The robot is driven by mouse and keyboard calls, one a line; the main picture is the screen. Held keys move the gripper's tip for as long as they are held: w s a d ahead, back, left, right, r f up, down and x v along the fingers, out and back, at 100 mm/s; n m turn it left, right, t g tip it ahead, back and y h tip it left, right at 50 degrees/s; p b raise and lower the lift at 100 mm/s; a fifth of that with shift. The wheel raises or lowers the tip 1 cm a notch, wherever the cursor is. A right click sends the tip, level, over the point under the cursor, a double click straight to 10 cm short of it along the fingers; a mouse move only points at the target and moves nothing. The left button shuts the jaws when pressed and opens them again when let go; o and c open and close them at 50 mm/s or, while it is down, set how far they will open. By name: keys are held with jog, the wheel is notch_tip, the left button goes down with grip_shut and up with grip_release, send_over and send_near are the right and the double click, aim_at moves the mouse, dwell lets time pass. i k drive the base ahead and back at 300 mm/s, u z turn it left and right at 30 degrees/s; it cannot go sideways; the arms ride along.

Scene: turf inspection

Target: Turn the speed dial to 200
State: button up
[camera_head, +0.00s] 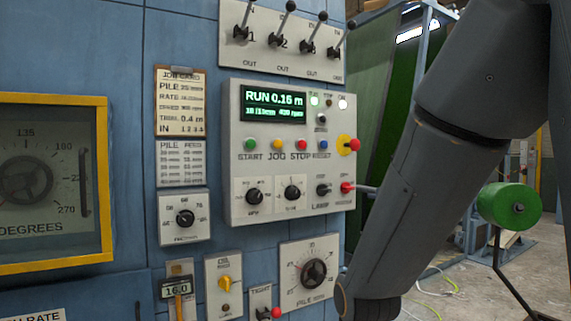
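Two black knobs sit side by side on the grey control box: a left knob (254,196) and a right knob (292,193). Their small labels are too blurred to read, so I cannot tell which dial is the speed dial. The green display (274,105) above them reads "RUN 0.16 m", with a smaller line that seems to end in "420 rpm". Another black dial (185,217) is on a separate plate to the left, and a larger dial (313,272), apparently labelled "PILE", is below. My arm comes down on the right; my gripper is out of view.
Several levers (280,30) stick out above the box. A yellow-framed degrees gauge (107,180) is at left. A green roll (509,205) stands behind at right.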

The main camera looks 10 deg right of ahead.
aim_at(253, 196)
jog(key=k, duration=1.15)
jog(key=u, duration=0.6)
jog(key=i, duration=1.3)
jog(key=z, duration=0.6)
